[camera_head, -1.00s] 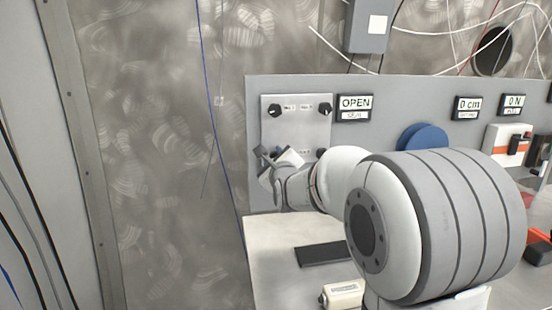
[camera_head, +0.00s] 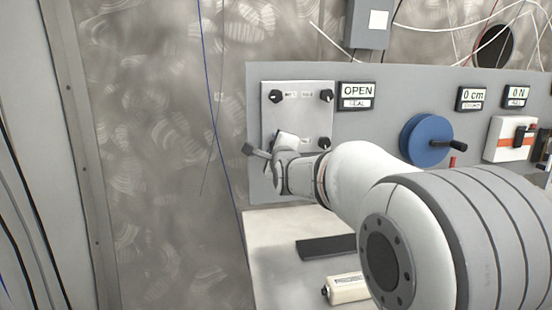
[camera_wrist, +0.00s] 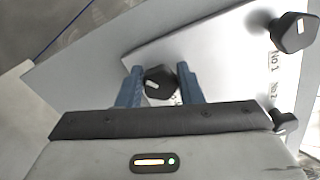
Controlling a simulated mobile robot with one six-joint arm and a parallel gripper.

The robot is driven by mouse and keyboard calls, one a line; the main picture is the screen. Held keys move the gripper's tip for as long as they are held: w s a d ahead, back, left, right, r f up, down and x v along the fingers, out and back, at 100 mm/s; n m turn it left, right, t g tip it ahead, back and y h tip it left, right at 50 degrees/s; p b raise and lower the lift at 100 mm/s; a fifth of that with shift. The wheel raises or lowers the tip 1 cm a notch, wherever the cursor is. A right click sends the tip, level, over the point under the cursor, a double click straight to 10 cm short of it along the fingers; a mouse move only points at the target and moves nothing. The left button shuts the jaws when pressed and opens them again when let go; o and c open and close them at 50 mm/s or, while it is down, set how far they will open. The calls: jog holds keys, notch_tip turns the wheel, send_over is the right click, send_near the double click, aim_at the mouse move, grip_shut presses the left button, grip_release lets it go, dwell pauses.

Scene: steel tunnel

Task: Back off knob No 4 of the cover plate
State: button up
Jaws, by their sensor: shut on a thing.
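The cover plate (camera_head: 299,115) is a light panel on the grey wall, with a black knob at each corner that shows. In the head view I see the top left knob (camera_head: 276,96), top right knob (camera_head: 326,96) and lower right knob (camera_head: 324,143). The lower left corner is hidden behind my gripper (camera_head: 268,151). In the wrist view my gripper (camera_wrist: 160,85) is shut on a black knob (camera_wrist: 158,82) with a white mark, one blue-grey finger on each side. Its label is mostly covered. The knob marked No 1 (camera_wrist: 294,33) is at upper right.
An OPEN sign (camera_head: 356,89) sits right of the plate. A blue handwheel (camera_head: 426,138) and a white box with an orange stripe (camera_head: 508,139) are farther right. On the bench below lie a dark flat bar (camera_head: 325,248) and a cream cylinder (camera_head: 347,288).

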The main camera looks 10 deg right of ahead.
jog(key=n+b, duration=0.1)
jog(key=n, duration=0.1)
jog(key=n+b, duration=0.3)
jog(key=shift+f+n+b, duration=0.3)
jog(key=shift+f+n, duration=0.05)
jog(key=shift+n, duration=0.05)
jog(key=n+b, duration=0.2)
jog(key=n, duration=0.3)
jog(key=shift+b, duration=0.35)
jog(key=shift+r+n, duration=0.1)
jog(key=shift+n, duration=0.3)
jog(key=o, duration=1)
jog(key=s, duration=0.7)
jog(key=shift+s, duration=0.35)
jog(key=shift+s+p, duration=0.1)
jog(key=shift+p, duration=0.2)
